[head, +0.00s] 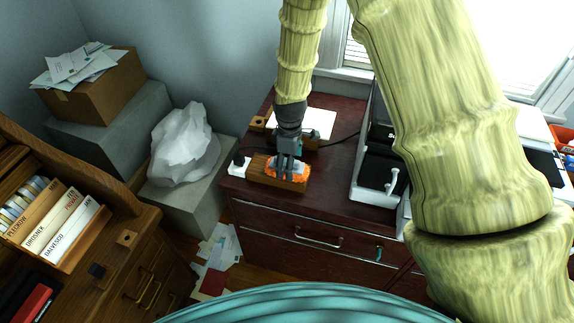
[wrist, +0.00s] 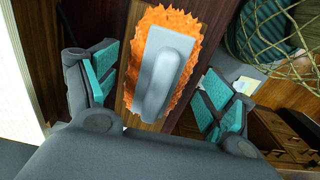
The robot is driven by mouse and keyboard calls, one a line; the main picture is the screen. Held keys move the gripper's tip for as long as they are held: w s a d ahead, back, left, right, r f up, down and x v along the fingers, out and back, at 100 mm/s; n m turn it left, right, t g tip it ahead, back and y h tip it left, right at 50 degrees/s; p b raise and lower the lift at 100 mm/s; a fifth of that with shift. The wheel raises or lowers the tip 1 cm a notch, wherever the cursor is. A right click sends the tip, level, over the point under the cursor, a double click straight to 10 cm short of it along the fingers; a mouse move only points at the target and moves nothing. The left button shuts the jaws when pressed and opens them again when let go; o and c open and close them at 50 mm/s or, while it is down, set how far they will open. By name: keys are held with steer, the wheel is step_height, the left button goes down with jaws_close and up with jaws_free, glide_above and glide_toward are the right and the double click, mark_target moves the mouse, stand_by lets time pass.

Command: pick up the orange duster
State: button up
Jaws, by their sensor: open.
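The orange duster (wrist: 162,62) has a shaggy orange fringe around a grey plate with a raised grey handle. It rests on a wooden block (head: 260,172) on the dark wood cabinet. In the head view the orange duster (head: 300,172) is partly hidden by my gripper (head: 286,172), which points down over it. In the wrist view my gripper (wrist: 155,95) is open, with a teal-padded finger on each side of the duster. The handle lies between the fingers, apart from both pads. I cannot tell the exact height of the fingertips over the plate.
A small white object (head: 238,165) sits left of the block. White paper (head: 318,122) lies behind. A black and white machine (head: 380,175) stands close on the right. The dark cabinet (head: 330,180) has some bare top between the block and the machine.

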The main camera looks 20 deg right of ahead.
steer(key=shift+f, duration=0.2)
steer(key=shift+c, duration=0.2)
steer(key=c, duration=1.1)
steer(key=shift+o, duration=0.2)
steer(key=shift+r, duration=0.15)
steer(key=shift+w+r+b, duration=0.1)
steer(key=shift+r+b, duration=0.75)
steer(key=shift+r, duration=0.45)
steer(key=shift+s+r, duration=0.2)
steer(key=shift+r, duration=0.1)
steer(key=s+a+b, duration=0.1)
steer(key=s, duration=0.4)
steer(key=s+a+r+b, duration=0.1)
steer(key=s+b, duration=0.1)
steer(key=s, duration=0.3)
steer(key=s+a+b, duration=0.1)
steer(key=s, duration=0.4)
steer(key=shift+s+a+r+b, duration=0.2)
steer(key=shift+r+b, duration=0.1)
